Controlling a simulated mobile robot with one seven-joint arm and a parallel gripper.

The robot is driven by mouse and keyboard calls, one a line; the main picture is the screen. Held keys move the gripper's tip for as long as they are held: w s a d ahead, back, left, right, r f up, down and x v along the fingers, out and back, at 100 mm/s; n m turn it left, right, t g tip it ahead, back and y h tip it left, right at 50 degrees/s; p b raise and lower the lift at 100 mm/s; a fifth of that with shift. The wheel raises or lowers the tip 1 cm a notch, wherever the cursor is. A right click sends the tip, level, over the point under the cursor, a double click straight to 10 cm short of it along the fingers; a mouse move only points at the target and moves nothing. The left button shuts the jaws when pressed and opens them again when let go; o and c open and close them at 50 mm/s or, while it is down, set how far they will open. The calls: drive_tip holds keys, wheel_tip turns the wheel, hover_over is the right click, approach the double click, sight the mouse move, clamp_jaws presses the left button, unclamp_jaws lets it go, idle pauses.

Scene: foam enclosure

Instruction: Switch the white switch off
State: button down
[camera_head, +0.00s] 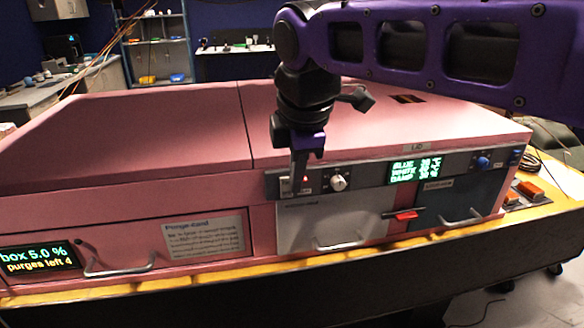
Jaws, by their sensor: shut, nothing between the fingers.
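A round white knob (338,183), which looks like the white switch, sits on the grey control strip above the white door (330,222). Its setting is too small to read. My gripper (299,172) is shut and empty, pointing down in front of the strip just left of the knob. It hides part of the strip and a small label there. A small red light (305,179) glows beside the fingertips. I cannot tell whether the fingertips touch the strip.
A green display (416,169) and a blue knob (482,162) are further right on the pink enclosure (190,120). A red handle (405,215) lies between the white door and the blue-grey door (448,205). A "box 5.0 %" display (38,258) is at lower left.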

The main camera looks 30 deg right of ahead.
sight(288, 187)
drive_tip(key=w+d+f, duration=0.1)
drive_tip(key=w+f, duration=0.4)
drive_tip(key=f, duration=0.1)
drive_tip(key=shift+w+d, duration=0.3)
drive_tip(key=shift+w+d+f+b, duration=0.15)
drive_tip(key=shift+f+b, duration=0.25)
drive_tip(key=shift+b, duration=0.6)
drive_tip(key=shift+r+t, duration=0.25)
drive_tip(key=shift+t, duration=0.05)
drive_tip(key=shift+r, duration=0.1)
drive_tip(key=shift+r+p, duration=0.75)
